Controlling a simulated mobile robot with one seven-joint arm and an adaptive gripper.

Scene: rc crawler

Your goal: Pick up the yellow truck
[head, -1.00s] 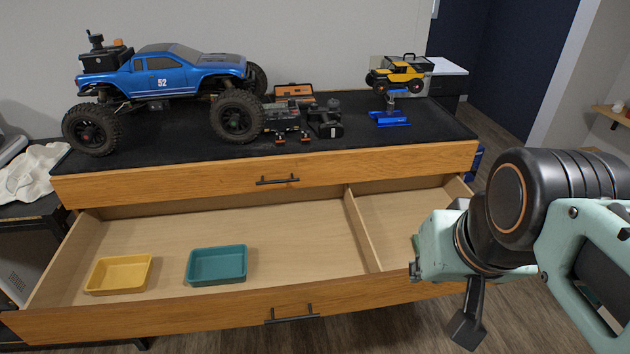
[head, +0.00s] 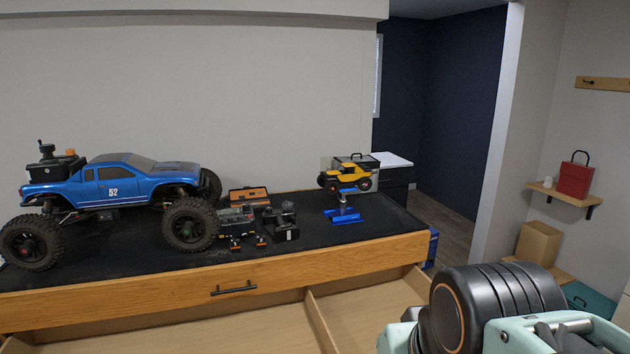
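The yellow truck (head: 345,175) is small, with black wheels. It sits raised on a blue stand (head: 346,214) at the right part of the black-topped dresser. My arm shows at the lower right of the head view, in front of the dresser and well short of the truck. The gripper's fingers are out of the frame.
A large blue truck (head: 118,186) stands on the left of the dresser top (head: 290,256). Small tools and an orange-black case (head: 249,197) lie between the trucks. A drawer (head: 265,330) below is open toward me. A black case (head: 357,160) is behind the yellow truck.

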